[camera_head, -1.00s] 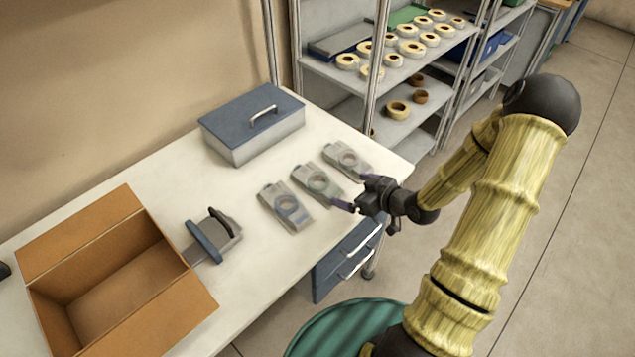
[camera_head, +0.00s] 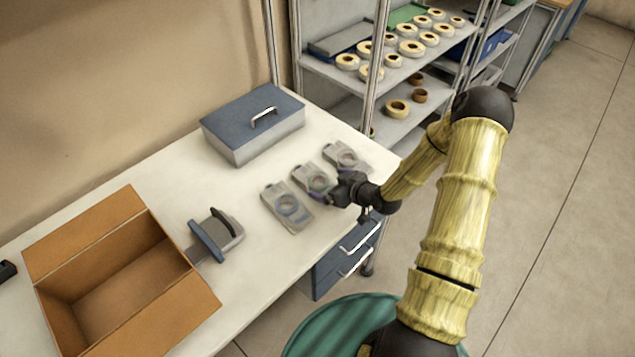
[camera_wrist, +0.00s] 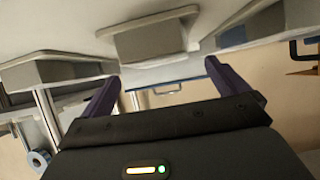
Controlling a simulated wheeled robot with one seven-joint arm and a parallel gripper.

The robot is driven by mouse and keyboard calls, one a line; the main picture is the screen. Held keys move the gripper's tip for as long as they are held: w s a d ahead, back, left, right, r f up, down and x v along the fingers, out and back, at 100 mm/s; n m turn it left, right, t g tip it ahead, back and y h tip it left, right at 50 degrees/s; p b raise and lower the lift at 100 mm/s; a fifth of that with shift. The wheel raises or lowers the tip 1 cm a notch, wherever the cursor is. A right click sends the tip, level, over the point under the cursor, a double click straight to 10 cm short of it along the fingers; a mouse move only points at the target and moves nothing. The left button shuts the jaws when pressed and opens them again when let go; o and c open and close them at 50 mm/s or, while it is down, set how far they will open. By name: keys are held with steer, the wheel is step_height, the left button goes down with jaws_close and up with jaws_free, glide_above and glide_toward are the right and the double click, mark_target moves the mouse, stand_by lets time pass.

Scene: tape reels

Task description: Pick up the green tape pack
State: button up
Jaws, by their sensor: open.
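In the wrist view, a grey pack (camera_wrist: 150,42) lies ahead between the purple fingers (camera_wrist: 161,72), with no visible contact.
An open cardboard box (camera_head: 60,262) and a tape dispenser (camera_head: 219,234) stand to the left. A blue-lidded metal box (camera_head: 250,128) is behind the packs. A shelf rack (camera_head: 345,72) with tape rolls stands at the back. A drawer unit (camera_head: 345,255) hangs under the table edge.

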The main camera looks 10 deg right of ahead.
mark_target(318, 180)
steer(key=p+x, duration=0.1)
steer(key=x, duration=0.2)
steer(key=shift+w+a+p, duration=0.2)
steer(key=shift+a+p, duration=0.05)
steer(key=shift+p, duration=0.05)
steer(key=shift+w+a+f, duration=0.25)
steer(key=shift+w, duration=0.2)
steer(key=c, duration=1.2)
steer(key=shift+o, duration=0.2)
steer(key=shift+r, duration=0.1)
step_height(318, 180, up, 10)
steer(key=b, duration=0.2)
